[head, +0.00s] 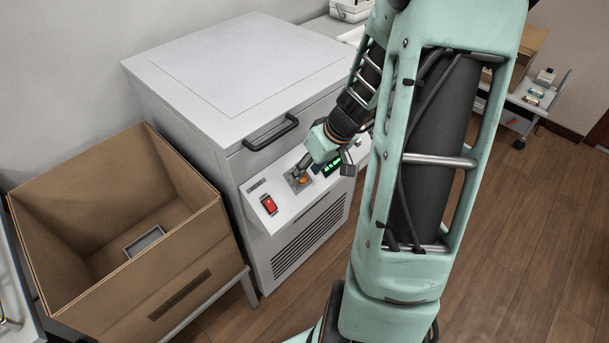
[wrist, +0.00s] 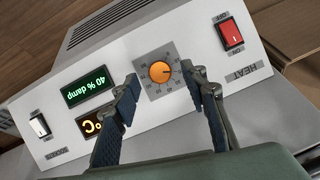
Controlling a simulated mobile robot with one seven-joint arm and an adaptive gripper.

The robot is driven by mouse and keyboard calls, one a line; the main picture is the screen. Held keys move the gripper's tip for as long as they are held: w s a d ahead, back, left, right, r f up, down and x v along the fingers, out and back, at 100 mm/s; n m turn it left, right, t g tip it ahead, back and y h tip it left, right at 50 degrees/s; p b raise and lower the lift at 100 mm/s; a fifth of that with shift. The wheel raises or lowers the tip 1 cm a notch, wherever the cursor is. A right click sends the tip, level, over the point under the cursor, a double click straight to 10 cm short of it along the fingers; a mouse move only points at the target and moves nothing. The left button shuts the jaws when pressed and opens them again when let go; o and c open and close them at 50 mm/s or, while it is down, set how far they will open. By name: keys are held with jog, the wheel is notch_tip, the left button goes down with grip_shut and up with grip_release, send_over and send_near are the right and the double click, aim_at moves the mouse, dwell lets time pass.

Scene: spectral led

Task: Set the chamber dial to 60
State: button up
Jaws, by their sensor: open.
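The chamber dial (wrist: 160,72) is an orange round knob on a grey square plate with tick marks. It sits on the sloping white control panel and shows as a small orange spot in the head view (head: 304,179). The dial's setting is too small to read surely. My gripper (wrist: 162,82) is open, its two dark fingers on either side of the dial in the wrist view. I cannot tell whether either finger touches the knob. In the head view my gripper (head: 301,171) is at the panel.
A red HEAT switch (wrist: 230,33) is beside the dial. An amber °C display (wrist: 99,124) is partly hidden by a finger, and a white switch (wrist: 40,125) is farther left. An open cardboard box (head: 180,245) stands left of the white chamber (head: 200,110).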

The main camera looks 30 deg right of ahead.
jog(key=shift+x, duration=1.15)
jog(key=shift+c, duration=0.4)
grip_shut()
